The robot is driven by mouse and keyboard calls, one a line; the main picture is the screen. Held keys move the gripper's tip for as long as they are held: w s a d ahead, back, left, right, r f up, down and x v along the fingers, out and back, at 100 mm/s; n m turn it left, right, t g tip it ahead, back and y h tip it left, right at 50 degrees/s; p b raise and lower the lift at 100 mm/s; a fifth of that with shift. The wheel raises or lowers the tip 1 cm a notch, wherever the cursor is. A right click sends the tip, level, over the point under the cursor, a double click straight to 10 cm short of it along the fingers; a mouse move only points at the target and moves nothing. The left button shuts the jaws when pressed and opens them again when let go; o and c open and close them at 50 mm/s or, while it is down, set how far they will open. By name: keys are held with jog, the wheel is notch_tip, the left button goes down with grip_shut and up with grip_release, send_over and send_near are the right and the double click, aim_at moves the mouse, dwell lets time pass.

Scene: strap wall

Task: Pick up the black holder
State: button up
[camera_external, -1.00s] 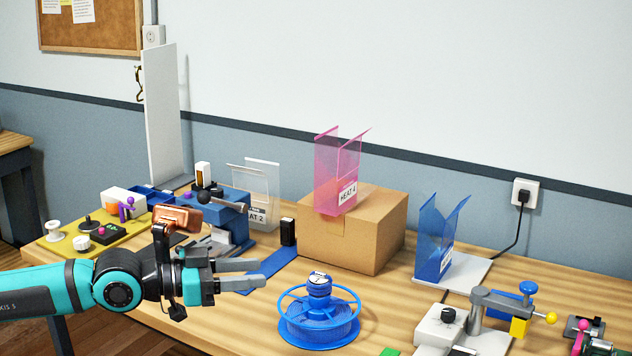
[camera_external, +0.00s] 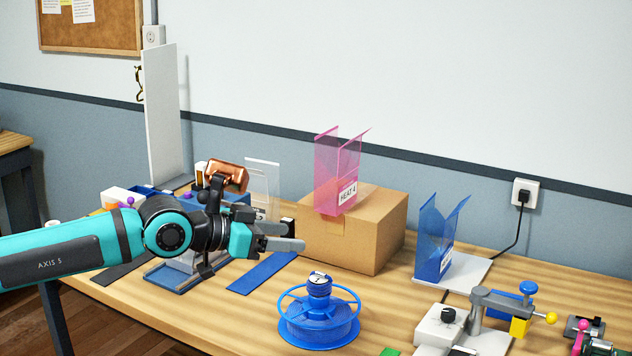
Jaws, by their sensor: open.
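The black holder (camera_external: 288,221) is a small upright dark block at the far end of a blue strip (camera_external: 262,273), just left of the cardboard box. Only its upper part shows; my fingers cover the rest. My gripper (camera_external: 291,237) is open, with its fingers pointing right. Its fingertips overlap the holder in this view. I cannot tell whether the holder is between the fingers or behind them, or whether they touch it.
The cardboard box (camera_external: 352,232) bears a pink clear stand (camera_external: 337,175). A blue reel (camera_external: 319,318) stands in front. A blue clear stand (camera_external: 437,250) and a grey clamp device (camera_external: 490,305) are at right.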

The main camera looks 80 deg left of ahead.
jog(key=w+a+n+g+y, duration=0.1)
jog(key=w+a+n+g, duration=0.4)
jog(key=a, duration=0.6)
jog(key=n+g+h, duration=0.1)
jog(key=n+g, duration=0.2)
jog(key=g, duration=0.3)
send_over(286, 219)
jog(key=s+d, duration=0.4)
jog(key=s, duration=0.2)
notch_tip(286, 219, down, 5)
jog(key=x, duration=1.7)
jog(key=shift+w+d+f, duration=0.1)
jog(key=shift+w+d, duration=0.1)
jog(key=shift+w, duration=0.1)
jog(key=c, duration=1.2)
